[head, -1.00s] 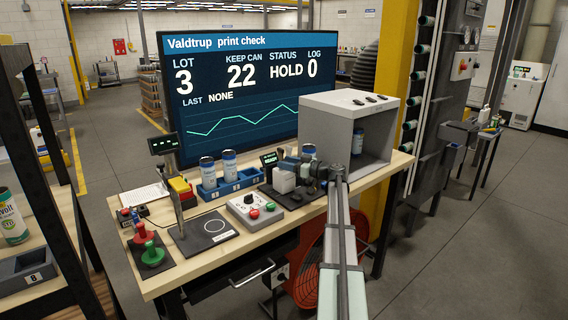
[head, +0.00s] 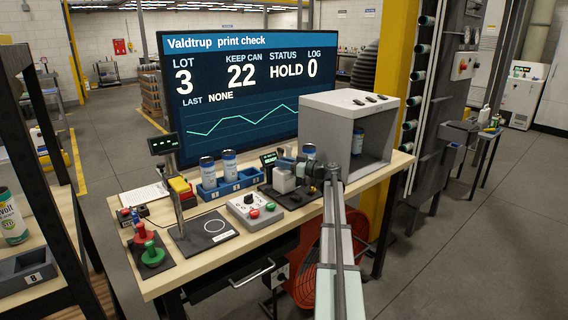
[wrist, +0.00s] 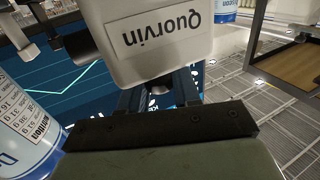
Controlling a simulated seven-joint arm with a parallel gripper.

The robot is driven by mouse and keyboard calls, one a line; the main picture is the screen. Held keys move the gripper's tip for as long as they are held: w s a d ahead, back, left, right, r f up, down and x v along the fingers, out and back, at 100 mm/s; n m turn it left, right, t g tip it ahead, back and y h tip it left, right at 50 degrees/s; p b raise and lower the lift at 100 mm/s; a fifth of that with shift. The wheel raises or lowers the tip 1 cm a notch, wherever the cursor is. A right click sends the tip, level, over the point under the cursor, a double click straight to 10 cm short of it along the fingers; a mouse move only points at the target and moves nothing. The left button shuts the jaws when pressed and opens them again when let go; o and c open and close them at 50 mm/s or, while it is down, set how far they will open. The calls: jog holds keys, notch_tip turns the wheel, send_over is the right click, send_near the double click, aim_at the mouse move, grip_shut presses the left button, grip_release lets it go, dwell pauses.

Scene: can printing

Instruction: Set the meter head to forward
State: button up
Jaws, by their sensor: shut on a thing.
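The meter head, a white rounded box with an upside-down "Quorvin" label (wrist: 160,32), fills the top middle of the wrist view. My gripper (wrist: 160,92) is shut on a dark, knob-like part at the head's near side. In the head view my gripper (head: 308,176) is at the right of the white block, partly hidden by my own wrist. The small meter display (head: 269,159) behind is lit, its text too small to read.
A blue-and-white can (wrist: 22,125) stands close at left in the wrist view. A blue rack (head: 232,185) with two cans stands left of the meter. A grey open-fronted cabinet (head: 335,130) is close behind at right. A control box (head: 255,209) sits in front.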

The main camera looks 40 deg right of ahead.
jog(key=shift+r, duration=0.15)
grip_shut()
jog(key=shift+d, duration=0.1)
jog(key=d, duration=0.4)
jog(key=shift+w+d+r, duration=0.1)
jog(key=shift+d, duration=0.25)
jog(key=o, duration=0.8)
grip_release()
jog(key=shift+a, duration=0.1)
